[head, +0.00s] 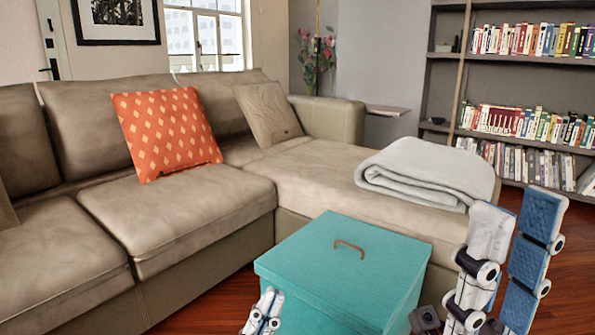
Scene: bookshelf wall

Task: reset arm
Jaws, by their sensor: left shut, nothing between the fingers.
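My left gripper (265,306) is at the bottom edge in the head view, in front of the teal box. Its small white-and-blue fingers are together with nothing between them. My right gripper (518,205) is larger in view at the lower right, its fingers pointing up. A narrow gap shows between its white finger and its blue-padded finger, with floor visible through it and no object held. It is to the right of the teal box and overlaps the sofa's end in the picture.
A teal lidded box (330,275) with a brown handle stands before the beige sofa (205,210). The sofa holds an orange pillow (165,132), a beige pillow (267,113) and a folded grey blanket (425,170). A bookshelf (448,85) stands behind. Wood floor (570,270) shows at the right.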

